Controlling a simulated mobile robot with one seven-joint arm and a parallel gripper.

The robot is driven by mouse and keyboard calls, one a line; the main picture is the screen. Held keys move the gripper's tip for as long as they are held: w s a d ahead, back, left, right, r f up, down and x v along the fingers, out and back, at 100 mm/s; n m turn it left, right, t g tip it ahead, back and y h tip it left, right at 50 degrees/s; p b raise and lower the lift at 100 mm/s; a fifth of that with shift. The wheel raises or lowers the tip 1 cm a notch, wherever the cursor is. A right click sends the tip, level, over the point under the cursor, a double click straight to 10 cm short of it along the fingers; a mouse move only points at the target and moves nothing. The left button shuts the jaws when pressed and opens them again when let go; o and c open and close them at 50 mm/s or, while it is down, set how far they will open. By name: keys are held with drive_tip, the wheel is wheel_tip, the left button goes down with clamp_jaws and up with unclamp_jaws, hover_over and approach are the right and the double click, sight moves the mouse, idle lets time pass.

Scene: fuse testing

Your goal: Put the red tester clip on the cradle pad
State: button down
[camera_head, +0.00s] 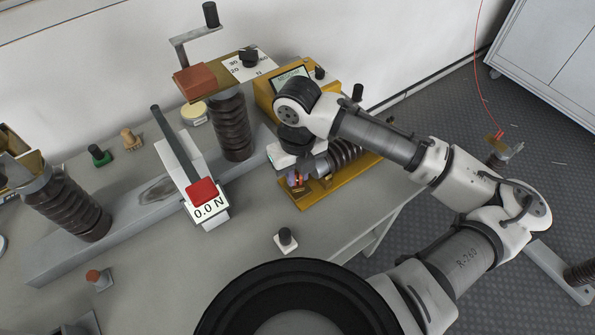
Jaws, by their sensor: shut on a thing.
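My gripper (298,182) points down at the front left end of a yellow base plate (331,196). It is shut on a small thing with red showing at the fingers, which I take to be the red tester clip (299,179). The fingers and wrist hide most of it, and I cannot tell whether it touches the plate. A small brownish block at the fingers may be the cradle pad, but it is too small and covered to be sure. A dark ribbed insulator (346,152) lies tilted over the plate, partly behind my wrist.
A yellow meter box (266,95) stands behind my wrist. A small black-knobbed white block (286,240) stands in front. A red wire (480,75) hangs at right. The front tabletop is mostly clear.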

sight(297, 173)
drive_tip(key=shift+f, duration=0.15)
drive_tip(key=c, duration=1.5)
unclamp_jaws()
drive_tip(key=shift+c, duration=0.2)
wheel_tip(297, 173, up, 12)
drive_tip(key=p, duration=0.1)
drive_tip(key=shift+r, duration=0.2)
